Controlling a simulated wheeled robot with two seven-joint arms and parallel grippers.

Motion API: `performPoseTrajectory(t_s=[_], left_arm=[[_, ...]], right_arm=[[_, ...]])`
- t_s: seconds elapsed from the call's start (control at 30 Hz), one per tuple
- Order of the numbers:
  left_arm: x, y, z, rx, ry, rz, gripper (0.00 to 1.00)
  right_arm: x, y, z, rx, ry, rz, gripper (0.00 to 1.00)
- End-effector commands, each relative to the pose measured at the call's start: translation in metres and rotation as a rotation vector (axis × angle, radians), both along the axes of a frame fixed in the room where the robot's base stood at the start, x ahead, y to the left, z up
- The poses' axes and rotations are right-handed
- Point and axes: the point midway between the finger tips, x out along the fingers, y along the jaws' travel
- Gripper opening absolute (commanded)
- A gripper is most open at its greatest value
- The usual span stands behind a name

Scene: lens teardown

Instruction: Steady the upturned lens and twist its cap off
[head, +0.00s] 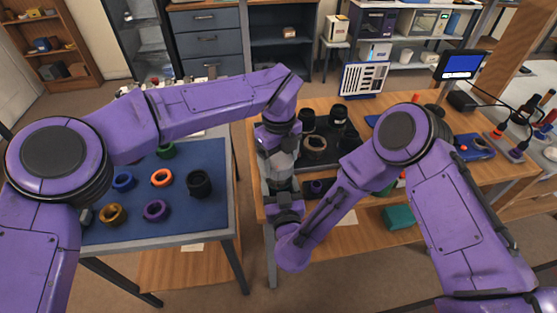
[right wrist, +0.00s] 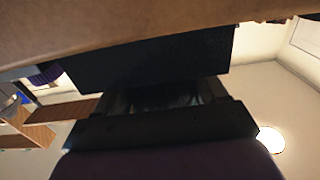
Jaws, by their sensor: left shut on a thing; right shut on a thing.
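My left gripper (head: 281,184) comes down over the left end of the workbench in the head view. It is shut on a dark thing, which I take to be the lens; the jaws and arm hide nearly all of it. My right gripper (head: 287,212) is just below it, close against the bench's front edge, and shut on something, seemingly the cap. The cap itself cannot be made out. In the right wrist view, my right gripper (right wrist: 165,95) is dark and its fingertips cannot be told apart from the dark block above.
A dark tray with several black lenses (head: 338,114) stands right behind the grippers on the wooden bench (head: 375,107). A blue-topped table (head: 205,215) with coloured rings is at the left, across a gap. My right forearm crosses the bench front. A screen (head: 461,66) stands at the back right.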

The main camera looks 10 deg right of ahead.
Motion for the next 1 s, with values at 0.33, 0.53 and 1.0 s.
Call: performPoseTrajectory(t_s=[0.33,0.53,1.0], left_arm=[[0.0,0.0,0.026,0.0,-0.001,0.0,0.5],[0.0,0.0,0.039,-0.001,0.0,0.0,0.5],[0.0,0.0,0.042,0.0,0.0,-0.001,0.5]], right_arm=[[0.0,0.0,0.0,0.0,0.0,0.0,0.22],[0.0,0.0,0.0,0.0,0.0,0.0,0.22],[0.0,0.0,0.0,0.0,0.0,0.0,1.0]])
